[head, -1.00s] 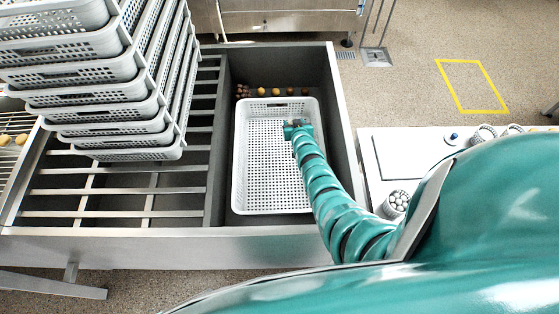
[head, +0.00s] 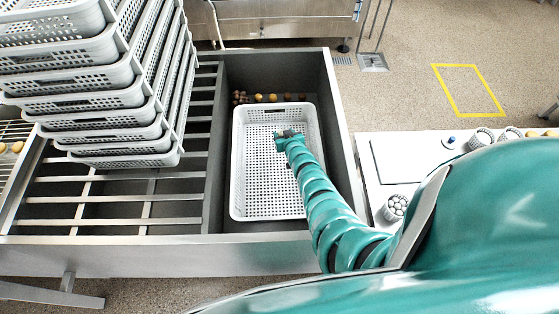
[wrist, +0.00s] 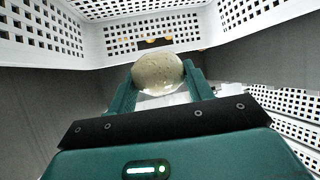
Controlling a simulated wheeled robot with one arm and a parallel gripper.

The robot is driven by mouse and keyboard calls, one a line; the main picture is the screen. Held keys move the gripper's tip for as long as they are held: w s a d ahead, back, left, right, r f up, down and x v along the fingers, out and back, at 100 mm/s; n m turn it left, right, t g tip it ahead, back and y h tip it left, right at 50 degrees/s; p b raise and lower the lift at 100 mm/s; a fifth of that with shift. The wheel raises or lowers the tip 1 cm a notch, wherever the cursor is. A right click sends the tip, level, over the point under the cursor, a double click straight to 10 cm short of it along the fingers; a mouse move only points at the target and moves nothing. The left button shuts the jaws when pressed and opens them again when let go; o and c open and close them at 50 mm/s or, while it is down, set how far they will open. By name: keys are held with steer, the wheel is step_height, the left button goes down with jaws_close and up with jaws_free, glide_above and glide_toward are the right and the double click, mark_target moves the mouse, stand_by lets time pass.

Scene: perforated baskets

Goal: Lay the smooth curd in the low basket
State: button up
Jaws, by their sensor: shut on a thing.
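My gripper (wrist: 158,82) is shut on a pale, rounded, smooth curd (wrist: 158,72), which shows between its two fingers in the wrist view. In the head view my gripper (head: 284,134) is over the upper middle of the low white perforated basket (head: 237,165). The basket's perforated walls also show in the wrist view (wrist: 38,22). I cannot tell how high the curd is above the basket floor.
The low basket stands in a grey metal basin with a steel rim (head: 341,110). Several round brown and yellow pieces (head: 272,98) lie behind it. A tall stack of white baskets (head: 90,80) stands on slats at left. A white counter (head: 398,165) is at right.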

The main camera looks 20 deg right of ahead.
steer(key=shift+f+b, duration=3.85)
steer(key=shift+f, duration=0.9)
steer(key=shift+f+b, duration=0.5)
steer(key=shift+f, duration=0.1)
steer(key=o, duration=1)
